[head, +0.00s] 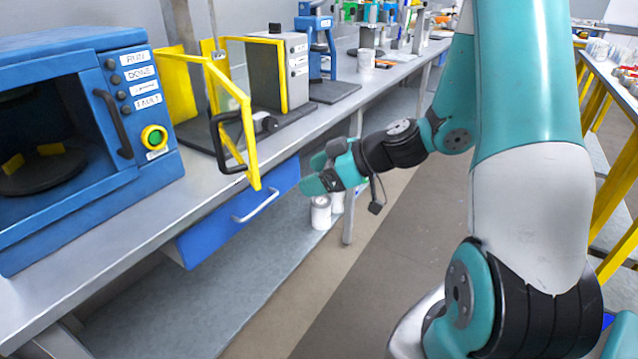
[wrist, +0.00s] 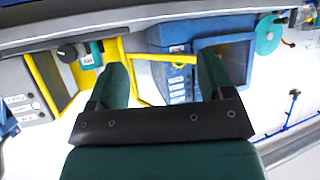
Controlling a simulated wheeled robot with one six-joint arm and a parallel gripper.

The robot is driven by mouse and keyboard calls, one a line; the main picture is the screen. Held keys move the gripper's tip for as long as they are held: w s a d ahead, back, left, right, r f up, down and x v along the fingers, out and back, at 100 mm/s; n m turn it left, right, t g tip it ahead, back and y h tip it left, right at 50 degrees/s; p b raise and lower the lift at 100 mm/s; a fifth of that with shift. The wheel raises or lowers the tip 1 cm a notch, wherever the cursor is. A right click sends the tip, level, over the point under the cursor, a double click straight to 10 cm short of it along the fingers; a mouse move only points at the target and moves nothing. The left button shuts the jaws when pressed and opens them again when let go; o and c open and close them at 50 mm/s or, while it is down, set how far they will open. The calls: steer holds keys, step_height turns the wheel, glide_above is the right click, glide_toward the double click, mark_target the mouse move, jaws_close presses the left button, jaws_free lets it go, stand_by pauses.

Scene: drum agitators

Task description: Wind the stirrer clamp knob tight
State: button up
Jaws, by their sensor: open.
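A dark round knob (head: 265,122) shows low on the yellow-framed stirrer station, just right of its open guard door (head: 245,125). I cannot tell for sure that it is the clamp knob. A dark round knob (wrist: 67,53) also shows at the upper left of the wrist view, beside a yellow frame. My gripper (head: 314,173) is in front of the bench, to the right of the open guard and apart from it. In the wrist view my gripper (wrist: 162,75) has its two green fingers spread, with nothing held between them.
The guard door's black handle (head: 226,142) juts out over the bench edge. A blue machine (head: 85,120) with labelled lamps stands at the left. A blue drawer (head: 238,215) is under the bench top (head: 190,205). White cans (head: 320,213) stand below. The aisle floor is clear.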

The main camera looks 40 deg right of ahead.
stand_by(0.3)
steer(key=m+t+h+b, duration=0.1)
steer(key=m+t+b, duration=0.2)
steer(key=t+b, duration=0.6)
glide_toward(274, 125)
steer(key=shift+g, duration=0.7)
steer(key=p+x, duration=0.1)
steer(key=x, duration=0.1)
steer(key=r+x, duration=0.1)
steer(key=x, duration=0.2)
steer(key=p+x, duration=0.1)
steer(key=x, duration=0.1)
steer(key=shift+w+a+r+p, duration=0.15)
steer(key=shift+w+r+p, duration=0.05)
steer(key=shift+w+p, duration=0.15)
steer(key=shift+w+a, duration=0.2)
steer(key=shift+w, duration=0.5)
steer(key=shift+c, duration=0.4)
steer(key=c, duration=0.8)
steer(key=shift+f+m+b, duration=0.2)
steer(key=shift+m+b, duration=0.45)
steer(key=shift+m, duration=0.25)
steer(key=shift+c, duration=0.2)
steer(key=shift+r+m+b, duration=0.15)
steer(key=shift+m+b, duration=0.15)
steer(key=shift+m, duration=0.9)
